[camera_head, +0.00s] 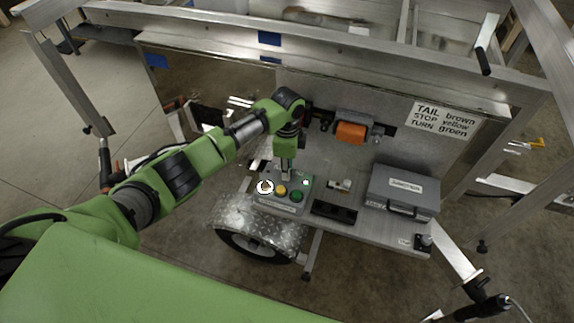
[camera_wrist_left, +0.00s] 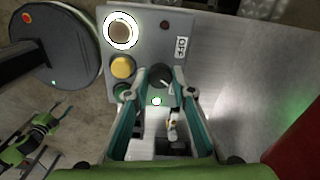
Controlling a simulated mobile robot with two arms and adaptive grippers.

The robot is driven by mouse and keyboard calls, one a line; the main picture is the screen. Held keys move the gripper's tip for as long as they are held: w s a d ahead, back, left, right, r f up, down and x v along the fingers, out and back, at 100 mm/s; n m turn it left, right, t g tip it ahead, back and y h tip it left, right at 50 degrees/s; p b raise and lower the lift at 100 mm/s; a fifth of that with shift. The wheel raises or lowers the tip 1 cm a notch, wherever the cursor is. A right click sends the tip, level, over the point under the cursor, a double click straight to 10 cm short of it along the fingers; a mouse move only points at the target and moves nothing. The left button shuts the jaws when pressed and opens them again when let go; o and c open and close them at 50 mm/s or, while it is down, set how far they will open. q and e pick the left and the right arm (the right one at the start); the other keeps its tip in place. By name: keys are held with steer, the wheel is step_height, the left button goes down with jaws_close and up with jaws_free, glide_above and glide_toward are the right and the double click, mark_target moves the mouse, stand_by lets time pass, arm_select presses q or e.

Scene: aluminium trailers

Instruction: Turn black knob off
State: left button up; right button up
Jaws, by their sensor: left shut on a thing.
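The black knob (camera_wrist_left: 158,76) sits on a grey control box (camera_wrist_left: 150,30), beside a white "OFF" label in the left wrist view. My left gripper (camera_wrist_left: 161,78) has its two teal fingers closed on either side of the knob. In the head view my left gripper (camera_head: 284,172) points down onto the control box (camera_head: 262,207) and hides the knob there. The box also carries a white-ringed button (camera_head: 265,187), a yellow button (camera_head: 281,190), a green button (camera_head: 297,197) and a small green light (camera_head: 305,182). My right gripper is not in view.
The box stands on a metal shelf above a trailer wheel and diamond-plate fender (camera_head: 240,212). A grey case (camera_head: 402,190), a black tray (camera_head: 334,211) and an orange part (camera_head: 351,133) are to the right. A metal beam (camera_head: 300,45) runs behind.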

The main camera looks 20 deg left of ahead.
arm_select(q)
steer(key=n+p, duration=0.2)
steer(key=n, duration=0.1)
steer(key=shift+r+n, duration=0.2)
steer(key=shift+n, duration=0.1)
steer(key=n+p, duration=0.3)
steer(key=n, duration=0.1)
steer(key=shift+d+n, duration=0.1)
steer(key=shift+n, duration=0.2)
steer(key=n+p, duration=0.2)
steer(key=n, duration=0.2)
steer(key=shift+f, duration=0.1)
steer(key=shift+n+p, duration=0.4)
steer(key=shift+n, duration=1.4)
steer(key=shift+f, duration=0.1)
steer(key=o, duration=1.1)
steer(key=shift+o, duration=0.2)
